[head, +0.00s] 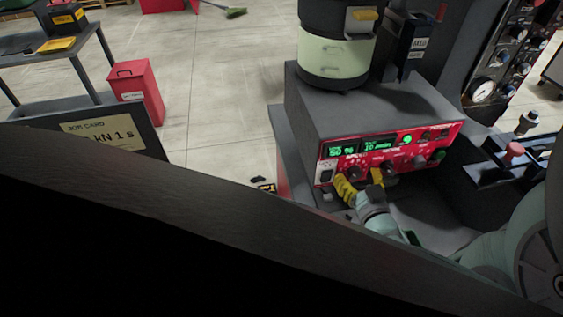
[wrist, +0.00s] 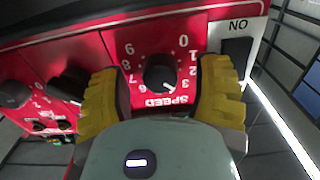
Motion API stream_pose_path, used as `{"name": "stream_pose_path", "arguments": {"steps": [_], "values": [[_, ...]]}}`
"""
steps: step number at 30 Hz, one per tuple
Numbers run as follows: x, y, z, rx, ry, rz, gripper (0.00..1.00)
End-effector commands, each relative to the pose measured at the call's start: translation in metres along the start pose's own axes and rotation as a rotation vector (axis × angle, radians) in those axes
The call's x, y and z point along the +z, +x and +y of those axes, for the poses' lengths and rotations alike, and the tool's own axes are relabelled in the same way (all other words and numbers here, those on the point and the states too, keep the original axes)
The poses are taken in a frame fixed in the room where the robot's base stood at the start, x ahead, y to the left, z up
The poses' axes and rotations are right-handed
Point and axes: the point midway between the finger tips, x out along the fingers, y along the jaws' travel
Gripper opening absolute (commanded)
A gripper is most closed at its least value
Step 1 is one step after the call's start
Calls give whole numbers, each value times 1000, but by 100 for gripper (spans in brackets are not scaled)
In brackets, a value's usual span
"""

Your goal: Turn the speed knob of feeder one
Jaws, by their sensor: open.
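The speed knob (wrist: 160,75) is a round black knob on a red panel, with a number scale around it and the word SPEED beside it, upside down in the wrist view. Its white mark points to the lower right, close to the 3. My gripper (wrist: 162,90) is open, one yellow finger on each side of the knob, with red panel showing between knob and fingers. In the head view my gripper (head: 360,183) is at the left part of the feeder's red front panel (head: 403,158), and the speed knob (head: 354,172) shows between its fingers.
In the wrist view, a black switch marked NO (wrist: 236,52) lies just right of the fingers, and another black knob (wrist: 68,84) lies just left. Lit green displays (head: 377,148) sit above the knobs. A lever unit (head: 514,152) stands right of the feeder.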

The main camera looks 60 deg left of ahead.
Motion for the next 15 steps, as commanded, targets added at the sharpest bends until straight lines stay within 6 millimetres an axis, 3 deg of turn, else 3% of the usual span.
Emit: {"name": "stream_pose_path", "arguments": {"steps": [8,15], "values": [[0,-2,0,0,0,0,64],[0,-24,0,1,0,1,64]]}}
